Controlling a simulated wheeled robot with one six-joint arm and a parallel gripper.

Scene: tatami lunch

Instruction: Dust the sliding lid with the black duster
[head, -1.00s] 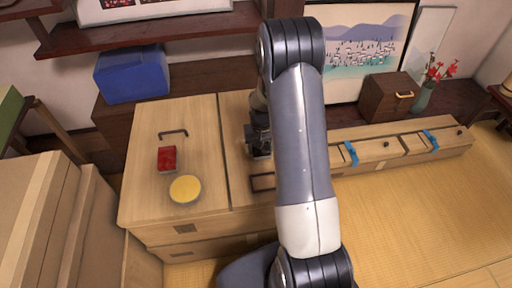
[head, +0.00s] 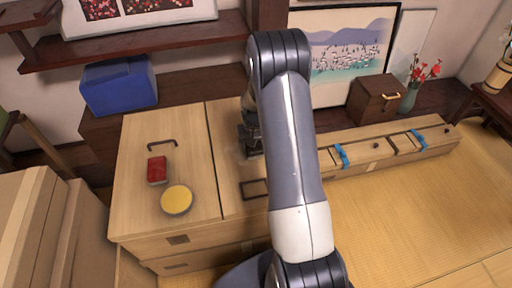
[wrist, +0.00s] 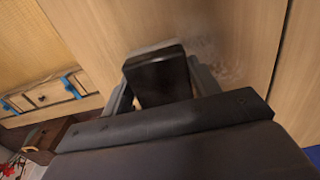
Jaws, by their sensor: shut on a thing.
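The sliding lid (head: 229,190) is the pale wood panel at the right of the cabinet top, with a dark rectangular pull (head: 254,189) near its front. My gripper (head: 250,143) is low over the lid behind the pull, partly hidden by my arm. In the wrist view, my gripper (wrist: 160,88) is shut on the black duster (wrist: 158,72), whose dark block shows between the fingers. The duster's underside is hidden, so I cannot tell whether it touches the wood. A greyish dust smear (wrist: 212,62) lies on the lid beside the duster.
On the left panel (head: 190,150) are a red block (head: 157,169), a round yellow-topped thing (head: 176,200) and a dark handle (head: 162,143). A blue box (head: 119,86) stands behind. Low drawers with blue straps (head: 341,156) run to the right. Tatami (head: 400,220) in front is clear.

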